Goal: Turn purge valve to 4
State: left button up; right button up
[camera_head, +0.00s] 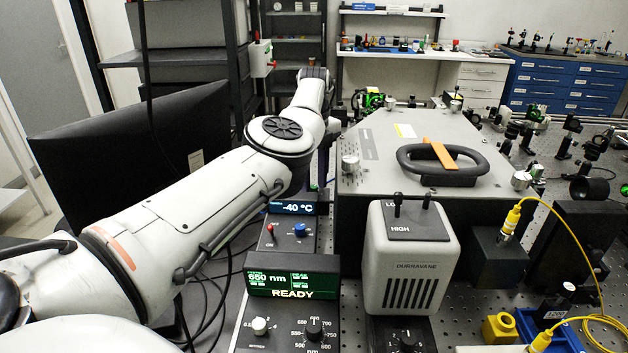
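My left arm reaches in from the left, across the bench toward the back. My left gripper (314,76) is at its far end, beyond the left back corner of the grey metal enclosure (390,135). It is small and seen from behind, so its fingers and anything between them cannot be made out. No purge valve can be identified with certainty; my arm hides part of the bench's left and back. A numbered black dial (407,340) sits below the grey lamp housing (412,260), partly cut off by the bottom edge. My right gripper is not in view.
A control unit with a "-40 °C" display (293,208) and a monochromator panel reading "650 nm READY" (292,284) stand right of my arm. A black monitor (130,150) stands left. A yellow cable (565,235) loops at right. Optics crowd the right side.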

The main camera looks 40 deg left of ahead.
aim_at(314, 187)
pick_arm(q)
notch_tip(314, 187, up, 10)
jog(key=shift+r, duration=0.15)
dwell(0.4)
